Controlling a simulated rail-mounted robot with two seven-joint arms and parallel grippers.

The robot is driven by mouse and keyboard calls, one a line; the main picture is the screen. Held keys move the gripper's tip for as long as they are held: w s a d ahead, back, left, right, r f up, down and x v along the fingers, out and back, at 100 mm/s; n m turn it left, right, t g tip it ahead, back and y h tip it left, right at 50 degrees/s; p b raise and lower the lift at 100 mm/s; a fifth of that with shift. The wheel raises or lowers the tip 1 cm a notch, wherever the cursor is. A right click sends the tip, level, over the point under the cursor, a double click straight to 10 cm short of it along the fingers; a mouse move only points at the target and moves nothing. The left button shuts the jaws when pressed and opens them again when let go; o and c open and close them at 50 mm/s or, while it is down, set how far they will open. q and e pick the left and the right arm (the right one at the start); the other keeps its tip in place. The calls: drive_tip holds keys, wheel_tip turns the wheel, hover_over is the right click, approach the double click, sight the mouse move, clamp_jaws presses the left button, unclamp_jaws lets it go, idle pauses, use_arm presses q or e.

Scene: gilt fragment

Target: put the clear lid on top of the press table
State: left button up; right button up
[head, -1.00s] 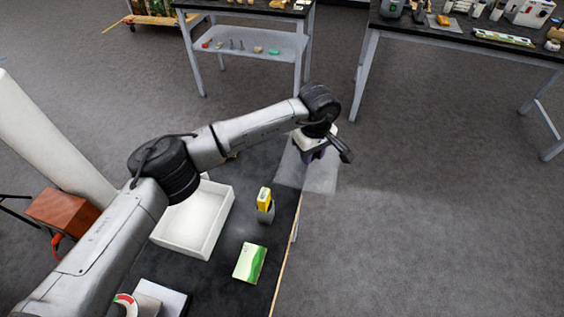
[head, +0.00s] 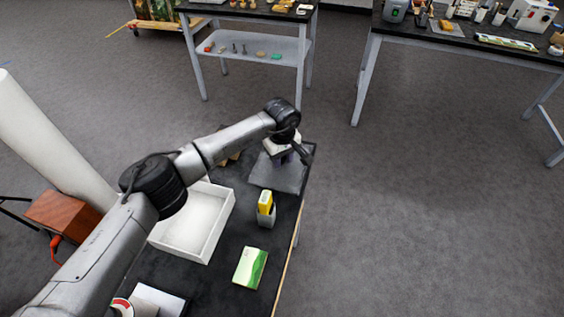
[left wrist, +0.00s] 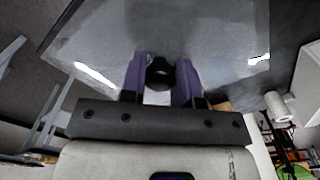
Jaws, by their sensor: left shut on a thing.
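The clear lid (head: 276,176) is a see-through grey square plate over the far end of the near black-topped table (head: 222,272). In the left wrist view the clear lid (left wrist: 95,38) fills the upper part, with a round black knob between the fingers. My left gripper (head: 290,156) is shut on this knob; its purple fingers also show in the left wrist view (left wrist: 162,84). I cannot tell whether the lid touches the tabletop or hangs above it. Which table is the press table is not marked. My right gripper is not in view.
On the near table are a white open tray (head: 219,228), a yellow object (head: 265,199) in a grey holder and a green-white box (head: 250,267). Two cluttered tables (head: 440,28) stand farther back. Bare floor lies to the right.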

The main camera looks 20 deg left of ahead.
use_arm(q)
wheel_tip(320, 180, down, 2)
drive_tip(key=shift+f, duration=0.1)
drive_tip(key=o, duration=0.9)
drive_tip(key=shift+o, duration=0.2)
